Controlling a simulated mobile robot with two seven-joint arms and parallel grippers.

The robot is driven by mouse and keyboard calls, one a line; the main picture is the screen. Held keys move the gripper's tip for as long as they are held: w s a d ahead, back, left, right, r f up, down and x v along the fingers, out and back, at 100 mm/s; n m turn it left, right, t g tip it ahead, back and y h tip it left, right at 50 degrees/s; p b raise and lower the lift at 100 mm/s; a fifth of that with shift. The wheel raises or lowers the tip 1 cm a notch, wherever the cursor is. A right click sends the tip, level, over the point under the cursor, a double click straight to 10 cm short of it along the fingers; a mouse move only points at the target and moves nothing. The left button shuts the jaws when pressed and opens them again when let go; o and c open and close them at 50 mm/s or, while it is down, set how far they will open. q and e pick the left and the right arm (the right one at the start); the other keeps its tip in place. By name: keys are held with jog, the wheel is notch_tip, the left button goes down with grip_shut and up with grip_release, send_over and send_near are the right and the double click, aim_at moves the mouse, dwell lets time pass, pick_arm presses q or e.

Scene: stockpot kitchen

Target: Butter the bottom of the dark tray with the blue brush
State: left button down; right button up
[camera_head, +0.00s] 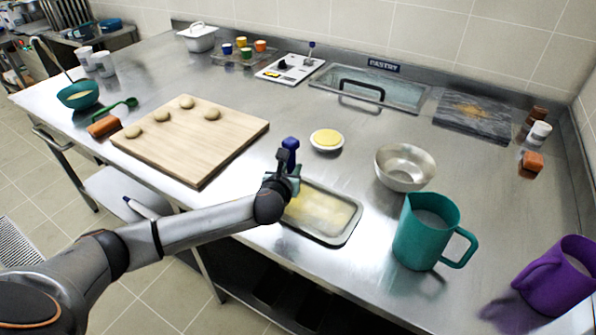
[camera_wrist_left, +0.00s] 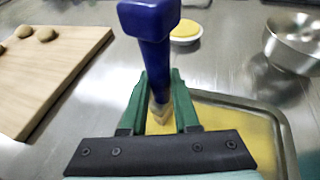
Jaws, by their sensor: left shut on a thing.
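The dark tray (camera_head: 343,235) lies on the steel counter near its front edge. Its bottom has a yellow coating, patchy in the head view. It also shows in the left wrist view (camera_wrist_left: 283,125). My left gripper (camera_head: 284,178) is over the tray's left end, shut on the blue brush (camera_head: 291,147). In the left wrist view, the brush (camera_wrist_left: 150,22) stands upright between the green fingers (camera_wrist_left: 160,105), its pale bristles pointing down at the tray; I cannot tell whether they touch it. A white dish of yellow butter (camera_head: 327,139) sits behind the tray. My right gripper is not in view.
A wooden board (camera_head: 190,138) with several dough pieces lies left of the tray. A metal bowl (camera_head: 405,167) and a teal pitcher (camera_head: 420,240) stand close on its right. A purple pitcher (camera_head: 556,277) is farther right. The counter behind the butter dish is partly clear.

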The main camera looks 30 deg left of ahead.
pick_arm(q)
jog(key=shift+w+a, duration=0.2)
jog(key=shift+a, duration=2.1)
jog(key=shift+w+d, duration=0.15)
jog(key=shift+w, duration=0.7)
jog(key=shift+s+d, duration=0.35)
jog(key=shift+d, duration=3.15)
jog(key=shift+s+d, duration=0.4)
jog(key=shift+d, duration=3.05)
jog(key=shift+s+d, duration=0.35)
jog(key=shift+d, duration=3.15)
notch_tip(320, 180, up, 6)
jog(key=shift+r, duration=0.15)
notch_tip(320, 180, up, 3)
jog(key=shift+f, duration=0.15)
